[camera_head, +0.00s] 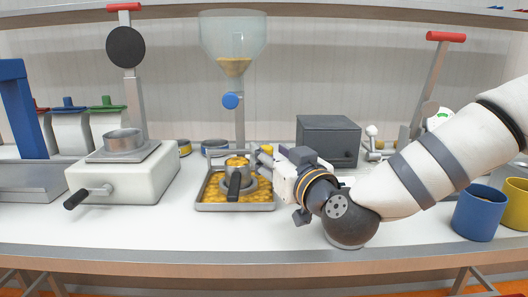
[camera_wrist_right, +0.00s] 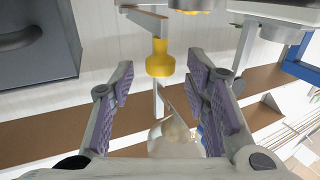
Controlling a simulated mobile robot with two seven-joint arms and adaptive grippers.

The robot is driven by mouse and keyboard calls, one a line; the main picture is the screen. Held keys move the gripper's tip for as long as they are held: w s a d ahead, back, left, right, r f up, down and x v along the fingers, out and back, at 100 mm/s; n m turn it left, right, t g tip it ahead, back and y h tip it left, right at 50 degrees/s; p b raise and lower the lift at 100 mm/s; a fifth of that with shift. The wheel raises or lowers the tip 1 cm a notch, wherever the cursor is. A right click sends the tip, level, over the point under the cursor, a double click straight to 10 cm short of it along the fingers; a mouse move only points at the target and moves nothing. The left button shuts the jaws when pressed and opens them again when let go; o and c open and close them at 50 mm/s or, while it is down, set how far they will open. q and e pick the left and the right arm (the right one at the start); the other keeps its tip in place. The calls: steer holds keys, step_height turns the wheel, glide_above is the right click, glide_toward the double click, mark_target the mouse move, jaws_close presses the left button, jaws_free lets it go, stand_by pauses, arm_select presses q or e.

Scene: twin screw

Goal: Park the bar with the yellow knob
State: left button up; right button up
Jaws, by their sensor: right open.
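The yellow knob (camera_head: 267,149) shows just left of my right gripper (camera_head: 268,163), right of the tray at the counter's middle. In the right wrist view the yellow knob (camera_wrist_right: 160,58) appears between the two purple-padded fingers of my right gripper (camera_wrist_right: 162,76). The fingers are spread, with a gap on both sides of the knob. A grey bar (camera_wrist_right: 143,20) shows near the knob; how they join is unclear. My right gripper hides part of this area in the head view. My left gripper is not in view.
A metal tray (camera_head: 235,207) of yellow grains holds a black-handled filter (camera_head: 234,186). Behind it stands a glass hopper (camera_head: 232,40) with a blue knob. A dark grey box (camera_head: 328,140) is behind my right gripper. A white press (camera_head: 125,180) stands left, blue mug (camera_head: 478,213) right.

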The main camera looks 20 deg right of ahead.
mark_target(269, 152)
steer(key=shift+w+a, duration=0.15)
steer(key=shift+w, duration=1.4)
steer(key=shift+c, duration=0.6)
jaws_close()
steer(key=shift+w, duration=0.1)
